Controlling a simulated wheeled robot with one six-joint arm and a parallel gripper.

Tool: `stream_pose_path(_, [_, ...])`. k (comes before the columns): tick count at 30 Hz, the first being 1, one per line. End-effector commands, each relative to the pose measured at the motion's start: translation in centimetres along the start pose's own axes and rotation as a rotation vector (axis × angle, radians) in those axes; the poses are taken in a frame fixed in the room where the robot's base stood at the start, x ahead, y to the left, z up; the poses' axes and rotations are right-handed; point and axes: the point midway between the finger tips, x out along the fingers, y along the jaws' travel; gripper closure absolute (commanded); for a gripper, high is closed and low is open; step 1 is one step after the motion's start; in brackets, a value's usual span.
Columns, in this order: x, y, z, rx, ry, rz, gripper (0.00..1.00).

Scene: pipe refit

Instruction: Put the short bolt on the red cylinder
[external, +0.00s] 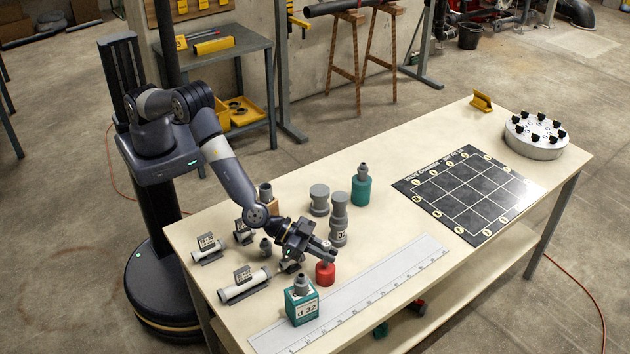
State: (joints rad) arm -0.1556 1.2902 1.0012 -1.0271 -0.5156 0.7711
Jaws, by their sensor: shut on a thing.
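The red cylinder (325,274) stands upright on the workbench near the front, left of its middle. My gripper (327,252) is right above it, reaching in from the left, and is shut on a small grey piece that looks like the short bolt (327,261). The fingers hide much of this bolt. The bolt is at the top of the red cylinder; I cannot tell whether it touches or is slightly above it.
A teal block (301,304) with a grey fitting stands in front on a long ruler (385,285). Grey stacked fittings (339,222) and a teal cylinder (361,190) stand behind. Labelled pipe pieces (245,285) lie left. A dark grid board (468,192) lies right.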

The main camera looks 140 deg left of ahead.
Motion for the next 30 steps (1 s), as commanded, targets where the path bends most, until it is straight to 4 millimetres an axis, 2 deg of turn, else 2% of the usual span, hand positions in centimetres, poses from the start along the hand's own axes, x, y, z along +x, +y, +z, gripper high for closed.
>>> stream_pose_path(4, [0.2, 0.0, 0.4, 0.000, 0.000, 0.000, 1.00])
stream_pose_path(5, [0.1, 0.0, 0.3, 0.000, 0.000, 0.000, 0.84])
stream_pose_path(12, [0.1, 0.0, 0.3, 0.000, 0.000, 0.000, 0.65])
stream_pose_path(23, [-0.2, 0.0, -0.1, 0.000, 0.000, 0.000, 0.65])
stream_pose_path(30, [-2.9, 0.0, 0.1, 0.001, 0.000, 0.001, 0.65])
